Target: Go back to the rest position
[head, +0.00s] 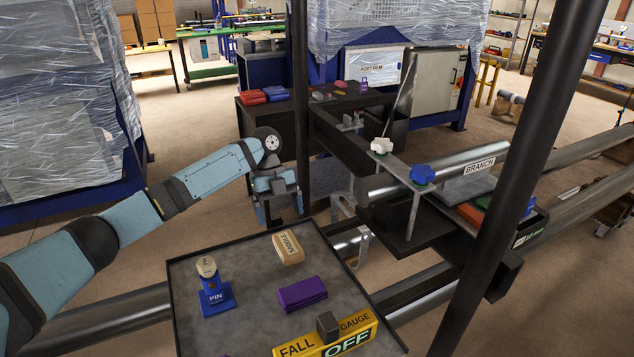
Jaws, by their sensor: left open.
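My left arm reaches in from the left, and its gripper (280,213) points down just beyond the far edge of the grey tray (190,285). The gripper is open, with nothing seen between its fingers, and sits apart from the things on the tray. My right gripper is out of view. On the tray are a tan block marked SADDLE (288,248), a blue stand marked PIN (215,292), a folded purple cloth (302,293) and a yellow gauge box reading OFF (335,337), cut off by the bottom edge.
A dark upright post (301,110) stands close behind the gripper. A thicker post (515,180) crosses the right side. A pipe marked BRANCH (440,170) rests on a stand with a blue knob (422,174). Wrapped crates (60,100) stand at the left. Floor shows between them.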

